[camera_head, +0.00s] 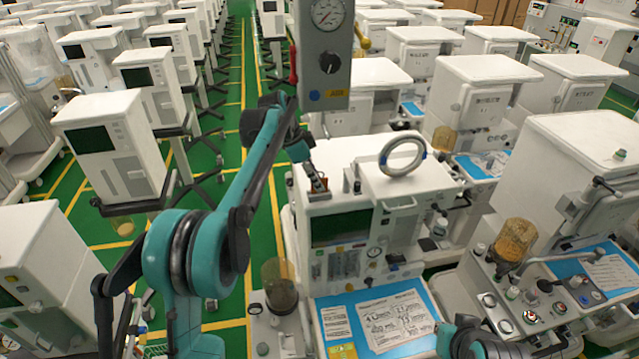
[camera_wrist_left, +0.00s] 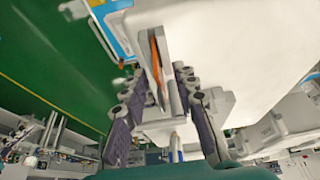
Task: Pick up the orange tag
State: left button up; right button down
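The orange tag (camera_wrist_left: 155,58) shows in the left wrist view as a narrow upright strip at a slot in a pale block. My left gripper (camera_wrist_left: 164,76) has its two dark fingers apart, one on each side of the strip's lower end. I see no clear contact between fingers and tag. In the head view my left gripper (camera_head: 317,182) is at the front left top edge of a white anaesthesia machine (camera_head: 345,160). The tag is too small and covered to make out there. Part of my right arm shows at the bottom right, but its gripper does not show.
A grey gauge panel (camera_head: 322,50) hangs above and behind. More carts crowd the right. A green floor aisle (camera_head: 232,110) lies to the left.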

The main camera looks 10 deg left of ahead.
pick_arm(q)
jog(key=shift+d+f, duration=0.25)
jog(key=shift+f, duration=0.4)
grip_shut()
jog(key=shift+r, duration=0.1)
jog(key=shift+a+r+b, duration=0.15)
jog(key=shift+r+b, duration=0.2)
jog(key=shift+r, duration=0.35)
jog(key=s+a+b, duration=0.2)
jog(key=s+a, duration=0.1)
jog(key=a, duration=0.5)
jog(key=s+a+b, duration=0.1)
jog(key=s+a, duration=0.3)
jog(key=a, duration=0.4)
jog(key=shift+a+b, duration=0.2)
jog(key=shift+b, duration=0.15)
